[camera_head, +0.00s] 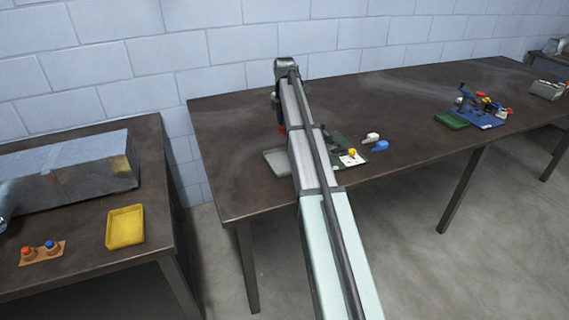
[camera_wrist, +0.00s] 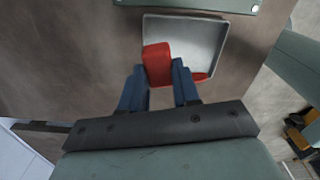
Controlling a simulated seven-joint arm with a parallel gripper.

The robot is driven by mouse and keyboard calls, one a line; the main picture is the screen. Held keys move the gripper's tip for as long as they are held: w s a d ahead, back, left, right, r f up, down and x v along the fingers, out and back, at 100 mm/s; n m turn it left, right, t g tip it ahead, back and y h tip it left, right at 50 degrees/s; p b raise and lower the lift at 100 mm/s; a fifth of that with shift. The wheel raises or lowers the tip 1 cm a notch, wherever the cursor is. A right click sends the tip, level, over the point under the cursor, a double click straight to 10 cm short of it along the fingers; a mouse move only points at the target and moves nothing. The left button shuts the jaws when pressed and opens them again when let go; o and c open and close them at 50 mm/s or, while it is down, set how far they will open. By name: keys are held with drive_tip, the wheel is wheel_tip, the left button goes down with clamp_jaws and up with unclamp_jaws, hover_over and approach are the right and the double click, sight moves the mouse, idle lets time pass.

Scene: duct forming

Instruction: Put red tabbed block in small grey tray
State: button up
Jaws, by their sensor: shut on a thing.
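The red tabbed block (camera_wrist: 157,62) is between the two blue fingers of my gripper (camera_wrist: 158,84) in the wrist view. My gripper is shut on it. The small grey tray (camera_wrist: 213,36) lies behind the block in the wrist view, and the block overlaps its left and lower part. Another red patch (camera_wrist: 200,77) shows at the tray's lower edge; I cannot tell whether it belongs to the same block. In the head view the grey tray (camera_head: 277,162) sits near the table's front edge, partly hidden by my arm. A bit of red (camera_head: 282,129) shows beside the arm there.
A green board (camera_head: 350,148) with a yellow piece (camera_head: 351,153) lies right of the tray. White (camera_head: 372,137) and blue (camera_head: 381,146) pieces lie beyond it. A blue tray (camera_head: 483,117) with several parts is farther right. A yellow tray (camera_head: 125,227) is on the left table.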

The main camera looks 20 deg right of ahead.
drive_tip(key=shift+s+a+f+m, duration=0.4)
drive_tip(key=shift+f+m, duration=0.05)
drive_tip(key=shift+f, duration=1.3)
drive_tip(key=shift+s+a+f+m, duration=0.35)
drive_tip(key=shift+f+m, duration=0.05)
drive_tip(key=shift+f, duration=1.3)
drive_tip(key=shift+s+a+f+m, duration=0.4)
drive_tip(key=shift+f+m, duration=0.05)
drive_tip(key=shift+f, duration=1.3)
drive_tip(key=shift+f, duration=0.1)
drive_tip(key=o, duration=1.1)
drive_tip(key=shift+c, duration=0.2)
wheel_tip(320, 180, up, 12)
drive_tip(key=shift+d, duration=0.1)
